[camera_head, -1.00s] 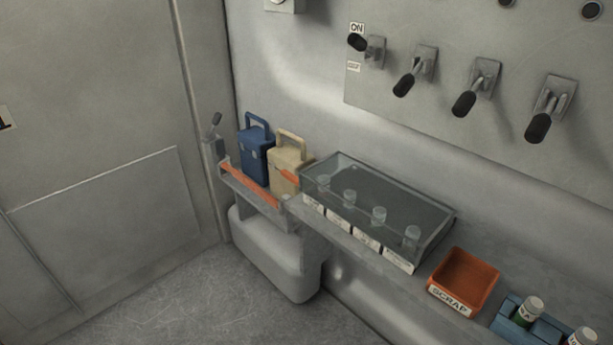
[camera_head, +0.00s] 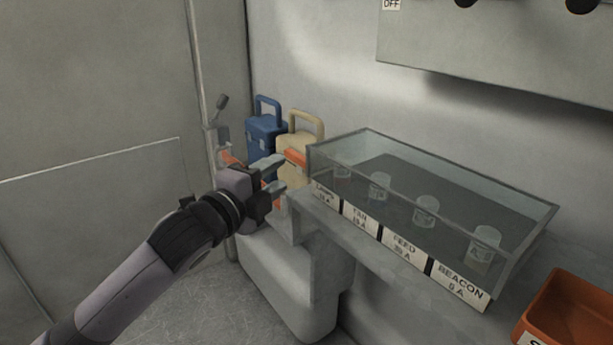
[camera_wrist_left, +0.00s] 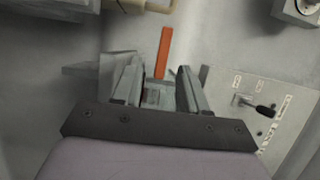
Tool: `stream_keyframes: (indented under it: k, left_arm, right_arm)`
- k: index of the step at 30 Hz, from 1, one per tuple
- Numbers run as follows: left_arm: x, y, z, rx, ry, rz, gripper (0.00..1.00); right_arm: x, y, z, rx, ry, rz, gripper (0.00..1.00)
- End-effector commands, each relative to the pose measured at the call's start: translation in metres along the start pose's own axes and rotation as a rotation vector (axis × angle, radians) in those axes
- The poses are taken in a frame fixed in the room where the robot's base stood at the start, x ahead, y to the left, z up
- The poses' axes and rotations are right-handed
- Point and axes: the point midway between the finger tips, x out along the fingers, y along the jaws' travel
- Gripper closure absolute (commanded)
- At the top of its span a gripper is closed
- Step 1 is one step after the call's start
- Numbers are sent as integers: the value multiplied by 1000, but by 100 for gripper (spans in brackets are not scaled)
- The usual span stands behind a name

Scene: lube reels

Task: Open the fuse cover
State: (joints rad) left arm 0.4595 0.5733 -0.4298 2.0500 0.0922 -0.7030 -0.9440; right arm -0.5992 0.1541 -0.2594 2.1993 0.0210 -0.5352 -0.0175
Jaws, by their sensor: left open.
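The fuse cover (camera_head: 335,150) is a clear, box-like lid over a row of several glass fuses (camera_head: 426,208) on the shelf. It looks closed. Labels such as FAN, FEED and BEACON run along the front below it. My left gripper (camera_head: 275,174) is open and empty, just left of the cover's left end and apart from it, in front of the canisters. In the left wrist view its two fingers (camera_wrist_left: 160,86) stand apart, with an orange strip beyond them. The cover cannot be made out in that view. My right gripper is not in view.
A blue canister (camera_head: 264,135) and a beige canister (camera_head: 305,127) stand behind my left gripper. An orange scrap bin (camera_head: 575,305) is right of the cover. A switch panel (camera_head: 480,55) hangs above. A lever plate (camera_wrist_left: 243,112) shows at right in the left wrist view.

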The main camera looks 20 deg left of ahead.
Motion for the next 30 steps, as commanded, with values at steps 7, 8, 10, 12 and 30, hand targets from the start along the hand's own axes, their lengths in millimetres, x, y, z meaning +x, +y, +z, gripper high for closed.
stream_keyframes:
  k: [7,8,10,12,30]
  left_arm:
    - [8,-4,1,22,-1,-9,57]
    - [11,-4,1,21,-2,-8,57]
    - [19,-4,1,20,-1,-9,57]
    - [29,-4,0,19,-1,-8,57]
    - [72,-4,0,19,0,-7,57]
  right_arm:
    - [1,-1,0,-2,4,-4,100]
    - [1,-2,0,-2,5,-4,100]
    - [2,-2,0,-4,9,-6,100]
    - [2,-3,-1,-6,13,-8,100]
    - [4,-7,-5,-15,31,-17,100]
